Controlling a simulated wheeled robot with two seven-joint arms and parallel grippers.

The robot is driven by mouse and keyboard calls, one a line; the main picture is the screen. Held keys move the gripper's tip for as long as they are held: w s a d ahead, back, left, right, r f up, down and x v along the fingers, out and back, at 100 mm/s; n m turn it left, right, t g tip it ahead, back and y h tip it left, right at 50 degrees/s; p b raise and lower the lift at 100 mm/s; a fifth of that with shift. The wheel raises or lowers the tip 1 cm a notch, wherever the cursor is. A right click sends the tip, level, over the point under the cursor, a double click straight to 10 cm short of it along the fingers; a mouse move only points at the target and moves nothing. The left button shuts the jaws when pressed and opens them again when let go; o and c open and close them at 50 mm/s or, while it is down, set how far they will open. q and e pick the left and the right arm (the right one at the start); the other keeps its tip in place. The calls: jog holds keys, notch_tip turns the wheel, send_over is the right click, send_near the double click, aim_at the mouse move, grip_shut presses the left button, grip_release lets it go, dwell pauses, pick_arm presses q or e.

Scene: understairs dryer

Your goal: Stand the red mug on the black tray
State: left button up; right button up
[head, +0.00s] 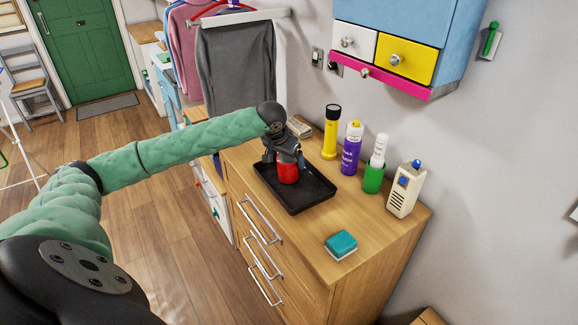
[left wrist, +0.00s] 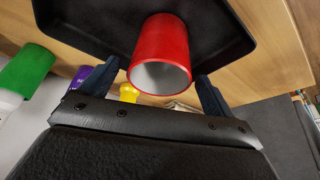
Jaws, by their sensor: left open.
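The red mug (head: 287,172) stands upright on the black tray (head: 308,200), on top of the wooden dresser. My left gripper (head: 285,158) is just above the mug, pointing down. In the left wrist view the mug (left wrist: 160,58) shows its open rim toward the camera, between two parted dark fingers (left wrist: 155,85). The fingers are open, one on each side of the mug; I cannot tell whether either touches it. The tray (left wrist: 95,22) also shows there behind the mug. The mug's handle is not visible. My right gripper is not in view.
Behind the tray stand a yellow flashlight (head: 331,132), a purple bottle (head: 351,148), a green bottle (head: 375,165) and a cream radio-like device (head: 405,190). A teal sponge (head: 341,245) lies near the dresser's front. Drawers (head: 398,55) hang above. Clothes (head: 236,65) hang behind my arm.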

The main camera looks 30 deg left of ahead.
pick_arm(q)
jog(key=b+v, duration=0.1)
jog(key=v, duration=0.6)
jog(key=shift+s+r, duration=0.1)
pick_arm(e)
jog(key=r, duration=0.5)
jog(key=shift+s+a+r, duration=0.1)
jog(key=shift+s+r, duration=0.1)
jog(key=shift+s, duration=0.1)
